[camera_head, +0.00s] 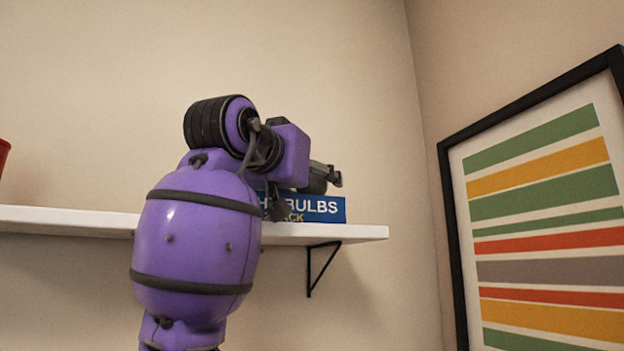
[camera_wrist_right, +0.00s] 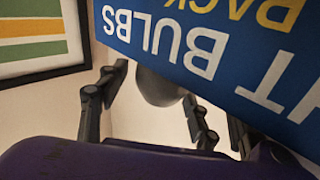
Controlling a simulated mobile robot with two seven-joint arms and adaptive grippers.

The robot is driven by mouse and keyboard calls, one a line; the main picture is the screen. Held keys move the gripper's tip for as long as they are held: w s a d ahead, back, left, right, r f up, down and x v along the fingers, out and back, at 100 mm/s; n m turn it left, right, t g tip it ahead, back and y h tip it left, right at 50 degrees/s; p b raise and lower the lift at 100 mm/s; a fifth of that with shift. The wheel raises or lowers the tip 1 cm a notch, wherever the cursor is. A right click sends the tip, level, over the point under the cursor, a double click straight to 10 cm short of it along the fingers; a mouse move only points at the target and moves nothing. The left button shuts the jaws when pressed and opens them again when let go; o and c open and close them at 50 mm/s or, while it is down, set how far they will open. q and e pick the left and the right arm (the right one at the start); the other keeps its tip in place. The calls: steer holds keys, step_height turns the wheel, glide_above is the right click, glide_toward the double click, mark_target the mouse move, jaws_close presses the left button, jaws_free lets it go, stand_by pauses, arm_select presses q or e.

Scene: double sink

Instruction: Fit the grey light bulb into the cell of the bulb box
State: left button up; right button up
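The bulb box (camera_head: 318,208) is blue with white and yellow lettering and stands on a white shelf. It fills the upper right of the right wrist view (camera_wrist_right: 190,30), upside down. The grey light bulb (camera_wrist_right: 160,90) shows as a rounded end between the fingers of my right gripper (camera_wrist_right: 150,95), at the box's top edge. The gripper appears shut on it; the box hides the fingertips' contact and the bulb's far end. In the head view my right gripper (camera_head: 325,178) is just above the box. The cell is hidden. My left gripper is not in view.
The white shelf (camera_head: 80,218) ends a little right of the box, above a black bracket (camera_head: 318,270). A red object (camera_head: 4,155) is at the far left. A framed striped picture (camera_head: 545,210) hangs on the right wall.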

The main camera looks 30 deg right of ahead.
steer(key=v, duration=1.2)
steer(key=shift+f, duration=0.1)
stand_by(1.0)
